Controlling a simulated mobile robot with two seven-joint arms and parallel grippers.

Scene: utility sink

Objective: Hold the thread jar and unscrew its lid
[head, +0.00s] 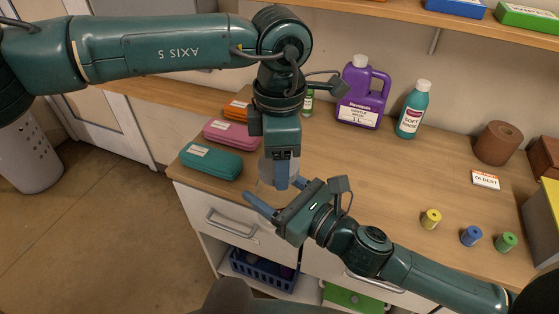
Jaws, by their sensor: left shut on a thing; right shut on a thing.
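The thread jar (265,173) looks clear and pale, near the front edge of the counter. It is largely hidden by my grippers, and I cannot make out its lid or whether the lid is seated. My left gripper (281,181) points down at the jar from above and is shut on part of it. My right gripper (278,195) reaches in from the front right with blue fingers around the jar, shut on it. Which gripper has the lid and which the body is hidden. Yellow (431,219), blue (471,236) and green (506,242) thread spools stand at the right.
Teal (210,162), pink (232,133) and orange (237,110) cases lie left of the jar. A purple jug (362,95), a teal bottle (412,110) and a brown roll (497,144) stand behind. An "OLDEST" card (485,180) is near the spools. The middle counter is clear.

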